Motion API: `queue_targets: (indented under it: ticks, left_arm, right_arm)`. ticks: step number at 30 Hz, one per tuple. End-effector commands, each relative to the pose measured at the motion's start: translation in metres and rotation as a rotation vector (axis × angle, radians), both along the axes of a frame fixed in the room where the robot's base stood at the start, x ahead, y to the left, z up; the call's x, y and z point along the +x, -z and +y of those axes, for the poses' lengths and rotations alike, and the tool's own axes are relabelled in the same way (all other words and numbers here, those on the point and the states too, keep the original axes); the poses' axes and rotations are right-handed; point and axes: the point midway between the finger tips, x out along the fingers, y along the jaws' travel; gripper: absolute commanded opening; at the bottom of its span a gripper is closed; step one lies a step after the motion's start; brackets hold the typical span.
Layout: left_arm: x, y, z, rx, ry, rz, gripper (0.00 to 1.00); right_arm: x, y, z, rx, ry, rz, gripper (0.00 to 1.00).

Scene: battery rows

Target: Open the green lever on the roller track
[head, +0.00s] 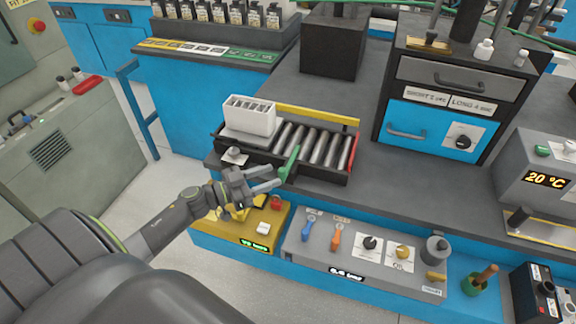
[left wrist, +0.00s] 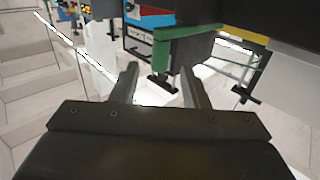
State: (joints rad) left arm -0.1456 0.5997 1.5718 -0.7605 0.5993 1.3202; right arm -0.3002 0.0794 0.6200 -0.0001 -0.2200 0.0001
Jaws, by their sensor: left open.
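The green lever (head: 290,163) stands tilted at the front of the roller track (head: 312,146), near the middle of its front rail. My left gripper (head: 277,179) is open and empty just in front of the lever, with its fingertips close to the lever's lower part; I cannot tell if they touch. In the left wrist view a green bar, likely the lever (left wrist: 188,33), lies beyond the open fingers of my left gripper (left wrist: 160,84), not between them. My right gripper is not in view.
A white slotted block (head: 250,121) sits at the left end of the track. Below the bench edge are a yellow box (head: 226,229) and a grey panel with blue and orange switches (head: 330,262). A drawer cabinet (head: 445,100) stands to the right.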

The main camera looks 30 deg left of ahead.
Motion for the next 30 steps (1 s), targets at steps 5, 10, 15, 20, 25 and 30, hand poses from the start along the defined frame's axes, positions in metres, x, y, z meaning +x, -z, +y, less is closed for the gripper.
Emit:
queue_targets:
  ticks: [5, 10, 15, 20, 25, 30]
  left_arm:
    - [0.03, -0.003, -0.019, -0.005, 0.001, -0.002, 0.41]
    - [0.048, -0.002, -0.029, -0.002, 0.0, -0.001, 0.41]
    - [0.054, -0.001, -0.034, 0.0, 0.001, 0.0, 0.41]
    - [0.055, 0.0, -0.034, 0.0, 0.001, 0.0, 0.41]
    - [0.055, 0.0, -0.034, 0.0, 0.001, 0.0, 0.31]
    - [0.054, 0.0, -0.034, 0.0, 0.001, 0.0, 0.08]
  right_arm:
    - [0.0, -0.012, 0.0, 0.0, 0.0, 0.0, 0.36]
    - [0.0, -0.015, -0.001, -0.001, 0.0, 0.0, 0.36]
    - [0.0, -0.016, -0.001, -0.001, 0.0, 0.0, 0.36]
    - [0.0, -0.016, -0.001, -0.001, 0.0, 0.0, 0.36]
    - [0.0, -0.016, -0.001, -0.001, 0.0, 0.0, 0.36]
    - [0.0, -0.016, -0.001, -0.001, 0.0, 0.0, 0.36]
